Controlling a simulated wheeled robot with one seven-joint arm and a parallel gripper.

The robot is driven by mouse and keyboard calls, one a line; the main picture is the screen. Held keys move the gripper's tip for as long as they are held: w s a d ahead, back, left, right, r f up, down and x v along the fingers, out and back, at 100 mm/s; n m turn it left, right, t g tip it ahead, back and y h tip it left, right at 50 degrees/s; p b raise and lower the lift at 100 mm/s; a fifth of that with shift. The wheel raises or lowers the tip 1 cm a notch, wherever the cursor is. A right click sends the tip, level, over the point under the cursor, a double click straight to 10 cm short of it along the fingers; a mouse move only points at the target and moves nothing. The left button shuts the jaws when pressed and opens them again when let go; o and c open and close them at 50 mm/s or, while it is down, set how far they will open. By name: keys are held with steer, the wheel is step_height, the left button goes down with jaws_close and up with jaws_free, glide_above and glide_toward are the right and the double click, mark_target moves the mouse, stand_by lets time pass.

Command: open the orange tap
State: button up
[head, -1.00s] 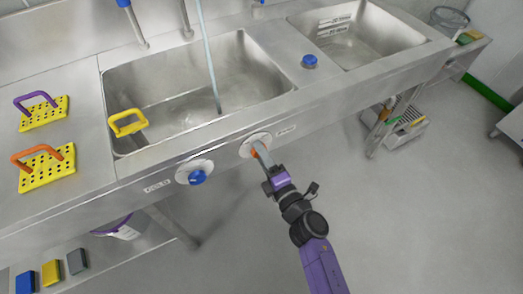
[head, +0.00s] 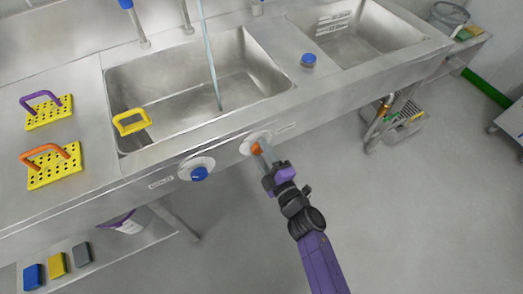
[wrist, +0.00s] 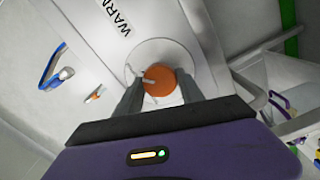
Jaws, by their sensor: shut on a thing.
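The orange tap (head: 257,148) is a round knob on a pale disc on the sink's front panel, right of the blue tap (head: 199,173). In the wrist view the orange tap (wrist: 160,80) sits between my two dark fingers, with a "WARM" label (wrist: 116,16) beside it. My gripper (head: 263,153) is shut on the orange tap, one finger on each side; it also shows in the wrist view (wrist: 160,88). The fingers hide part of the tap's sides. How far the tap is turned I cannot tell.
A thin pale-blue stream (head: 211,60) runs down into the left sink basin (head: 175,92). A yellow handled piece (head: 132,122) is at that basin's left edge. Two yellow perforated plates with handles (head: 50,176) lie on the left counter.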

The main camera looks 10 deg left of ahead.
steer(key=shift+d, duration=0.1)
steer(key=o, duration=1.4)
steer(key=p+v, duration=0.1)
steer(key=v, duration=0.6)
steer(key=shift+s+d, duration=0.2)
steer(key=shift+s, duration=0.15)
